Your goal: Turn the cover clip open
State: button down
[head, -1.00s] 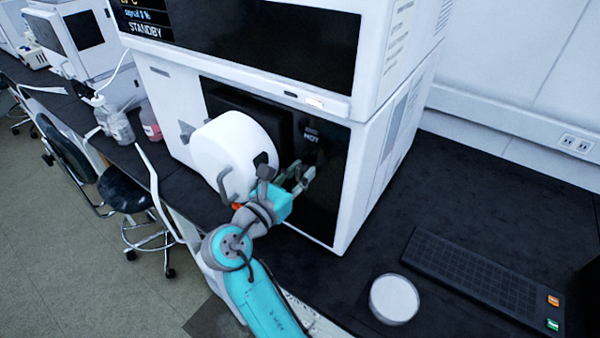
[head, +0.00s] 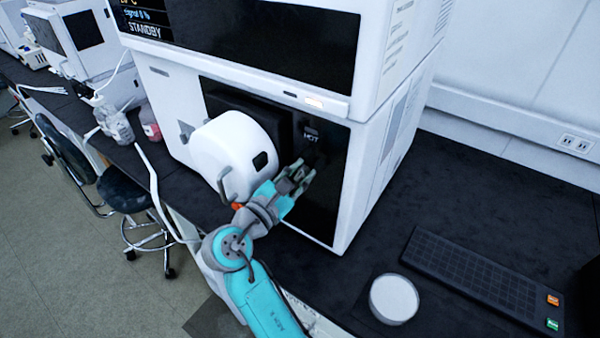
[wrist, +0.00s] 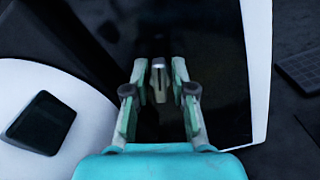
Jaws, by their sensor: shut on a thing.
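The cover clip (wrist: 158,80) is a small, pale, narrow metal piece on the black front panel of the white instrument. In the head view my gripper (head: 299,176) is at the black panel, below the "HOT" label. The fingers largely hide the clip there, so its exact angle is hard to tell.
A white round housing (head: 225,148) with a grey handle juts out close to the left of my gripper. The instrument (head: 357,190) stands on a dark bench. A keyboard (head: 475,275) and a round white-topped dish (head: 394,299) lie at the right.

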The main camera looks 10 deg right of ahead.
jog(key=m, duration=0.6)
jog(key=shift+s+f+m, duration=0.1)
jog(key=shift+m, duration=0.2)
jog(key=m, duration=0.6)
jog(key=shift+d+f, duration=0.1)
jog(key=shift+m, duration=0.3)
jog(key=c, duration=1.2)
grip_release()
jog(key=v, duration=1.2)
